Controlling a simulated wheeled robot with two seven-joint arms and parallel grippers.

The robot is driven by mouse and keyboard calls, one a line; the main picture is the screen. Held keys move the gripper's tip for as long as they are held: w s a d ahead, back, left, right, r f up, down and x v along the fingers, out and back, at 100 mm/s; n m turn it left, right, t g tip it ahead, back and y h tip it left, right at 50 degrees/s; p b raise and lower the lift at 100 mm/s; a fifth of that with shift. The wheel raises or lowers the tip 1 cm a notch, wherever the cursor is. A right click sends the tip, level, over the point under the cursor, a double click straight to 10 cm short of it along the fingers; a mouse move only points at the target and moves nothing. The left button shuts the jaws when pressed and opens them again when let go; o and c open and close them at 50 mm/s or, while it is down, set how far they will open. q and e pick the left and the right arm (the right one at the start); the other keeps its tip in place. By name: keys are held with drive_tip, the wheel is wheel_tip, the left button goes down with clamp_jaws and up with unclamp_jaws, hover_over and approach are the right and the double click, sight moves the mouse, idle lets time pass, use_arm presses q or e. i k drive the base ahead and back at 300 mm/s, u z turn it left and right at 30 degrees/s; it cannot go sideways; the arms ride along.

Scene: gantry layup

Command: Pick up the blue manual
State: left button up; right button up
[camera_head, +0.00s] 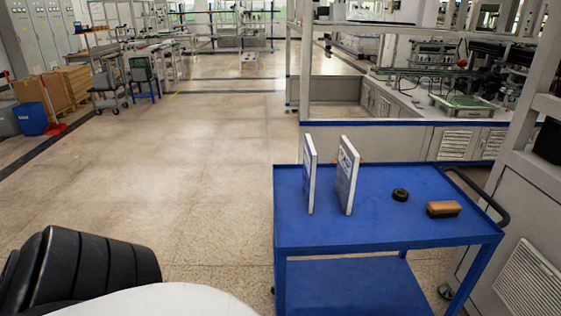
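Two thin manuals stand upright on the top of a blue cart (400,225) at the right of the head view. The left manual (309,174) is seen almost edge-on, with a pale spine and a blue-grey cover. The right manual (347,178) shows more of its blue and white cover, with large lettering I cannot read. The two stand apart with a narrow gap between them. Neither of my grippers is in view.
A dark roll (400,195) and a wooden-backed brush (443,209) lie right of the manuals. The cart has a black handle (489,198) at right and a lower shelf (340,285). The floor left of the cart is clear.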

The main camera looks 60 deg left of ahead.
sight(310, 155)
drive_tip(key=u, duration=1.8)
